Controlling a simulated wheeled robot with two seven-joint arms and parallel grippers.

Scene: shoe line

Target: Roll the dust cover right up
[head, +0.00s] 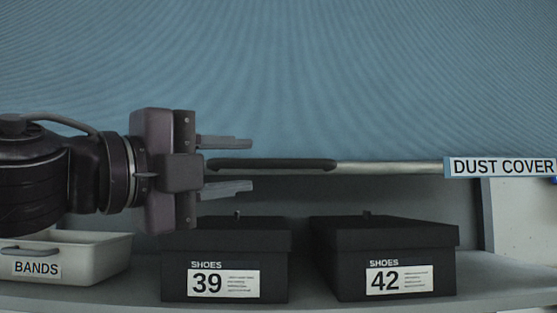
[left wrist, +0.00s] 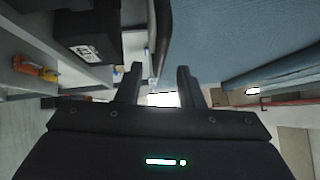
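The dust cover (head: 330,70) is a blue ribbed sheet that fills the upper part of the head view. A rail with a dark grip (head: 290,164) and a bare metal length (head: 390,168) runs along its lower edge, with a "DUST COVER" label (head: 500,167) at the right. My left gripper (head: 250,165) is open, one finger above and one below the left end of the dark grip in the picture. I cannot tell whether the grip is between the fingers in depth. The left wrist view also shows the open fingers (left wrist: 160,80), with the blue cover (left wrist: 230,40) at right. My right gripper is not in view.
Below the rail, a shelf (head: 250,303) holds two black shoe boxes, 39 (head: 225,262) and 42 (head: 385,258), and a pale "BANDS" bin (head: 95,260). Orange and yellow items (left wrist: 35,68) lie at the left of the left wrist view. A pale panel (head: 525,215) stands at right.

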